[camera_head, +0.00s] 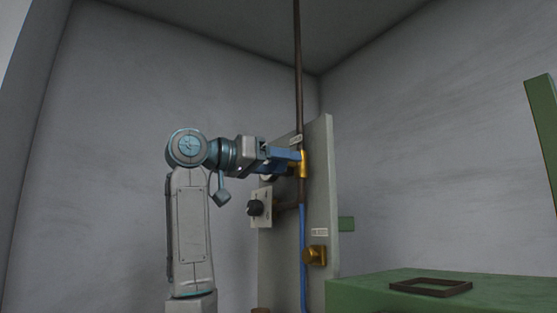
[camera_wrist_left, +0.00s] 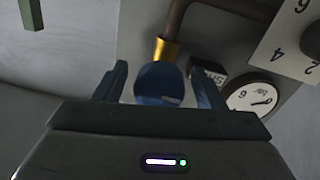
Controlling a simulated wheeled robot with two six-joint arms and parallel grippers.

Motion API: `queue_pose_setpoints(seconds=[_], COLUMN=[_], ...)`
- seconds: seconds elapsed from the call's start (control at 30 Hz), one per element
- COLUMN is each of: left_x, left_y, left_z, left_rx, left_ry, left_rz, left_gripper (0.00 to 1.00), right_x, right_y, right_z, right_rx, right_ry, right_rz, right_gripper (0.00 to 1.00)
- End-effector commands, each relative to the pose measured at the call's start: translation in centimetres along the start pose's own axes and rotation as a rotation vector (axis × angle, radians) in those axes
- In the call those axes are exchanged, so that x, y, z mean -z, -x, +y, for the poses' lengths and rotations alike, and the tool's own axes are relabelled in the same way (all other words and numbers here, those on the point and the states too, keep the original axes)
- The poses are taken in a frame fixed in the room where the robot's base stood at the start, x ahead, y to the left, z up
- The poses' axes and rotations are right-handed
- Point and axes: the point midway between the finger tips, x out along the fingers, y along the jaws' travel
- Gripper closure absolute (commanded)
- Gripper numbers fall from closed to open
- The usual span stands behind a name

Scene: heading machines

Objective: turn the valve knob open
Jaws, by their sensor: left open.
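The round blue valve knob (camera_wrist_left: 160,84) sits on a brass fitting (camera_wrist_left: 167,50) at the end of a dark pipe in the wrist view. My left gripper (camera_wrist_left: 160,80) is open, with one finger on each side of the knob. A small gap shows between the knob and each finger, so I see no grip on it. In the head view my left gripper (camera_head: 288,157) reaches the brass valve body (camera_head: 304,164) on the upper panel. The knob itself is hidden there by the gripper. My right gripper is not in view.
A round pressure gauge (camera_wrist_left: 253,94) is close to the right finger. A white plate with a black dial knob (camera_head: 255,208) is below my gripper. A lower brass fitting (camera_head: 316,255) and blue hose (camera_head: 303,240) are on the grey panel (camera_head: 323,190). A green bench (camera_head: 360,291) stands right.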

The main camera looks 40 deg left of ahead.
Motion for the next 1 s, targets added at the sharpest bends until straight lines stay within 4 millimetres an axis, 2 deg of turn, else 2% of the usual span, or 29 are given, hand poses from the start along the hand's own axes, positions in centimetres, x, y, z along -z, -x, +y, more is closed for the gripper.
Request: queue_pose_setpoints(seconds=[0.13,0.17,0.37,0.67,1.0], left_x=[-0.1,-0.1,-0.1,0.0,0.1], left_y=[0.0,0.0,0.0,0.0,0.0], left_z=[0.0,0.0,0.0,0.0,-0.1], left_rx=[0.000,0.000,0.000,0.000,0.003], left_ry=[0.000,0.000,0.001,-0.025,-0.224], left_rz=[0.000,-0.001,-0.001,-0.004,-0.020], left_gripper=[0.36,0.40,0.79,0.80,0.80], right_x=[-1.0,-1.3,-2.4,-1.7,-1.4], right_y=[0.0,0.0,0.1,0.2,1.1], right_z=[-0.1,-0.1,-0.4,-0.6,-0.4], right_rx=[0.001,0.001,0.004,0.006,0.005], right_ry=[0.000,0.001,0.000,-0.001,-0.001], right_rz=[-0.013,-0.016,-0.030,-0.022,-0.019], right_gripper=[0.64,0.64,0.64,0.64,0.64])
